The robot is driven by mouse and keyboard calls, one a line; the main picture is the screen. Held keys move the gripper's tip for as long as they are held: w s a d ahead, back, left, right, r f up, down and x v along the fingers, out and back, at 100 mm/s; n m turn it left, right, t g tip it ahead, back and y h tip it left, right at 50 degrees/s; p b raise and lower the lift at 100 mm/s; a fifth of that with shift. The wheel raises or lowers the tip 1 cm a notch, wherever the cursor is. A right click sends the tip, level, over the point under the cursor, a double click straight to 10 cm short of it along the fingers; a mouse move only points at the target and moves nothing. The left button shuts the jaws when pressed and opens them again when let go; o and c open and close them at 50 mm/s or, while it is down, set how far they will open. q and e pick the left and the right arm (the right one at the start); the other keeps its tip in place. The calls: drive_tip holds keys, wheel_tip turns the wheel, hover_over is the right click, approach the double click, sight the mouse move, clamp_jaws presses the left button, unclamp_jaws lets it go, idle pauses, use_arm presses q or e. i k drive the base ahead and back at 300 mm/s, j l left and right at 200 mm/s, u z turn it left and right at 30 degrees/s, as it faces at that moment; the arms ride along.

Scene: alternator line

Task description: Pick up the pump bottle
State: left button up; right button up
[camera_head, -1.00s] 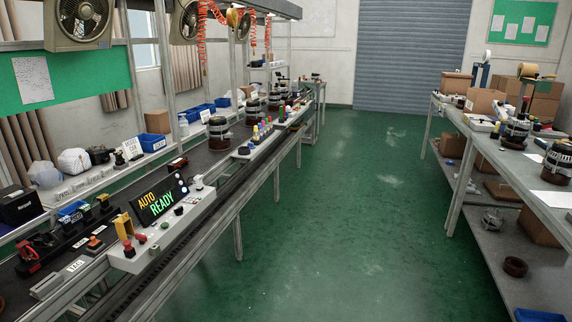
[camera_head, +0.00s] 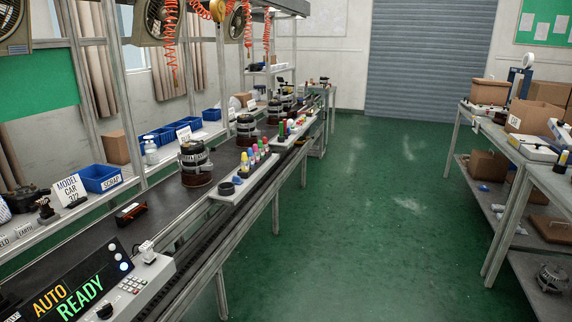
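A pale, translucent bottle (camera_head: 151,152) with a narrow top, which looks like the pump bottle, stands upright on the shelf behind the left line. It is beside the blue bins, behind and to the left of the nearest alternator. The bottle is small in view and its pump head is hard to make out. Neither of my grippers shows in the head view.
The conveyor line (camera_head: 120,240) runs along the left, with alternators (camera_head: 196,163), a marker tray (camera_head: 238,190) and an AUTO READY display (camera_head: 68,291). A blue scrap bin (camera_head: 99,178) sits on the shelf. A loaded workbench (camera_head: 528,151) stands right. The green floor between is clear.

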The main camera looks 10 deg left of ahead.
sight(151, 149)
drive_tip(key=i, duration=1.7)
drive_tip(key=i+l+u, duration=0.1)
drive_tip(key=i+u, duration=0.3)
drive_tip(key=i, duration=0.15)
drive_tip(key=i+l+u, duration=0.3)
drive_tip(key=i+u, duration=0.15)
drive_tip(key=i+l+u, duration=0.4)
drive_tip(key=i+l, duration=0.05)
drive_tip(key=i, duration=0.1)
